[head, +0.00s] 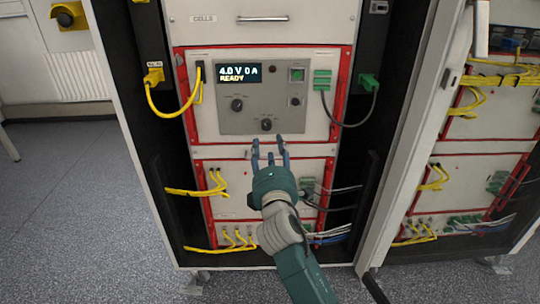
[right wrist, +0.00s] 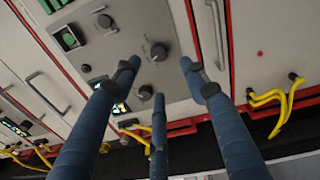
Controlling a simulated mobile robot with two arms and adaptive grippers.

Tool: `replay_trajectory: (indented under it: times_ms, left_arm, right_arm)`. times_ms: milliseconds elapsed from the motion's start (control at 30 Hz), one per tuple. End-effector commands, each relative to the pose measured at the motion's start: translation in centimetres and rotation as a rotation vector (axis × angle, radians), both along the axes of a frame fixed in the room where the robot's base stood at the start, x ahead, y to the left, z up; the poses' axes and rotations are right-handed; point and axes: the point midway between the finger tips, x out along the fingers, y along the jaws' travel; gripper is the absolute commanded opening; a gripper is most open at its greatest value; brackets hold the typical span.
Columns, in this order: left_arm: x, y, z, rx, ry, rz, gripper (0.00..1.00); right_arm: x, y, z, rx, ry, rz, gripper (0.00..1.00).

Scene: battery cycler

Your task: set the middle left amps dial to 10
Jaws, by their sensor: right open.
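In the right wrist view that dial (right wrist: 159,51) shows between the spread fingers (right wrist: 158,75). My left gripper is not in view.
A green button (head: 297,74) and a black knob (head: 295,101) sit on the panel's right. Yellow cables (head: 176,112) hang at left and a dark cable (head: 350,124) at right. A handle bar (head: 262,19) is above.

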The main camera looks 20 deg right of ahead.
Motion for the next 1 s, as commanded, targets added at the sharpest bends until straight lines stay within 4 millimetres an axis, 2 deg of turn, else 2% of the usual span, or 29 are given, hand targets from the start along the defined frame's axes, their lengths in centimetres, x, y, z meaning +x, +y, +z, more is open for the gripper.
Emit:
replay_trajectory:
  times_ms: [100, 233, 667, 767, 867, 967, 1000]
  left_arm:
    - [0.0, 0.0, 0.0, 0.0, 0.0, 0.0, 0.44]
    - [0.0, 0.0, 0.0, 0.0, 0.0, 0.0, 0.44]
    - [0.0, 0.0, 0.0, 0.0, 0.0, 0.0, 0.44]
    - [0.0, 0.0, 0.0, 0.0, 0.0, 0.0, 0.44]
    - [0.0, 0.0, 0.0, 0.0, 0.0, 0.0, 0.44]
    - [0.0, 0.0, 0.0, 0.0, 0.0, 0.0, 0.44]
    - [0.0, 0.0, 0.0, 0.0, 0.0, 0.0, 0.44]
  right_arm:
    - [-1.7, 0.4, -0.2, 0.001, 0.002, 0.0, 0.44]
    - [-2.6, 0.6, -0.1, 0.0, 0.0, 0.0, 0.44]
    - [-2.8, 0.6, -0.1, 0.0, 0.0, -0.001, 0.44]
    - [-3.0, 0.5, -0.8, 0.019, 0.012, -0.003, 0.44]
    - [-3.9, -0.2, -3.6, 0.107, 0.062, -0.013, 0.44]
    - [-6.2, -1.3, -9.0, 0.282, 0.159, -0.044, 0.44]
    - [-7.5, -1.7, -11.6, 0.369, 0.208, -0.064, 0.44]
